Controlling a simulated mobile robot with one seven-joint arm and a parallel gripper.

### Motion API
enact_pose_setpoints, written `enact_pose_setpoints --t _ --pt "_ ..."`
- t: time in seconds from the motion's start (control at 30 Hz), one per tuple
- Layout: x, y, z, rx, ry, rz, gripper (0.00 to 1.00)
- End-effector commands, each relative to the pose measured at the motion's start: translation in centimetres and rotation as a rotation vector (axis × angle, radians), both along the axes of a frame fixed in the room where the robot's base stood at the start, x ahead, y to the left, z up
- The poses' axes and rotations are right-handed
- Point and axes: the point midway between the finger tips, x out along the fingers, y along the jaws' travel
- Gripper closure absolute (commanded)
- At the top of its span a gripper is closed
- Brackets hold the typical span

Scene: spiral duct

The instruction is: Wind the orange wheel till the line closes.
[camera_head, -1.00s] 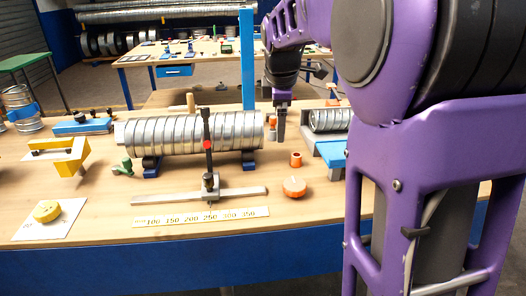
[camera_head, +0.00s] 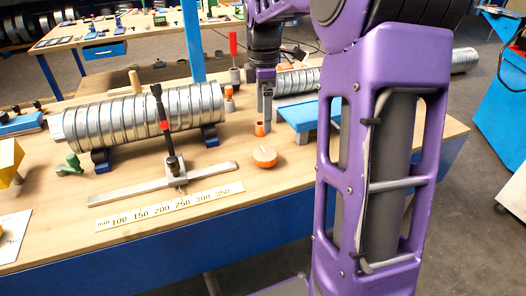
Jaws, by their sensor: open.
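An orange round disc (camera_head: 265,156) lies flat on the wooden bench, right of the ruler. It is the most wheel-like orange thing I see, but its markings are too small to read. A small orange tube (camera_head: 259,128) stands just behind it. Another small orange part (camera_head: 228,93) is near the right end of the ribbed metal duct (camera_head: 145,117). My gripper (camera_head: 266,112) points down behind the disc, close to the orange tube; I cannot tell whether they touch. Its fingers are open and I see nothing held. No line closing is clear.
A sliding gauge (camera_head: 165,183) with an upright dark arm lies before the duct, with a printed millimetre scale (camera_head: 170,207) in front. A blue block (camera_head: 297,116) and a shorter duct (camera_head: 297,80) are right of my gripper. Bare bench lies around the disc.

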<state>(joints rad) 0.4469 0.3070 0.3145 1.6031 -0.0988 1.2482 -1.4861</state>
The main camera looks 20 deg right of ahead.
Motion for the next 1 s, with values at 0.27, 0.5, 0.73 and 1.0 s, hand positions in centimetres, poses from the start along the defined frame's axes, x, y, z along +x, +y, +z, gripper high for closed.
enact_pose_setpoints --t 0.27,0.5,0.73,1.0 --pt "-0.1 0.0 -6.6 0.002 0.004 -0.001 0.0" --pt "0.0 0.0 -10.5 0.001 0.001 0.0 0.0" --pt "0.0 0.0 -11.9 0.0 -0.001 -0.001 0.0" --pt "0.0 0.0 -11.9 0.0 -0.001 -0.001 0.02"
